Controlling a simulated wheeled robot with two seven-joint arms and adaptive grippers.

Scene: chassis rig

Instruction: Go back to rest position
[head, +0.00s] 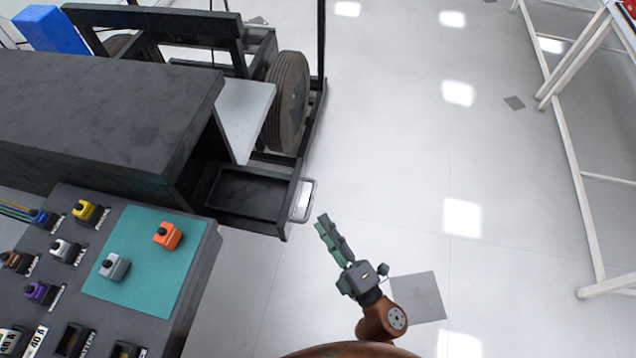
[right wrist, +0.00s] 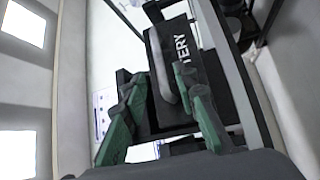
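My right gripper (head: 324,226) is over the floor, just below and right of a pulled-out dark tray (head: 247,194) with a pale handle (head: 301,201). In the head view a small gap shows between the gripper and the handle. In the right wrist view the green fingers of the right gripper (right wrist: 156,88) are spread apart. The handle (right wrist: 160,72) appears between them, with a dark face lettered "BATTERY" (right wrist: 184,62) behind it. Nothing appears gripped. My left gripper is not in the head view.
A sloped panel (head: 205,262) with a teal mat (head: 140,285) stands at lower left; orange and grey blocks rest on the mat. Several coloured blocks sit in labelled slots beside it. A wheeled black frame (head: 318,120) stands behind the tray. Open floor (head: 400,180) lies right, before a white table frame (head: 575,150).

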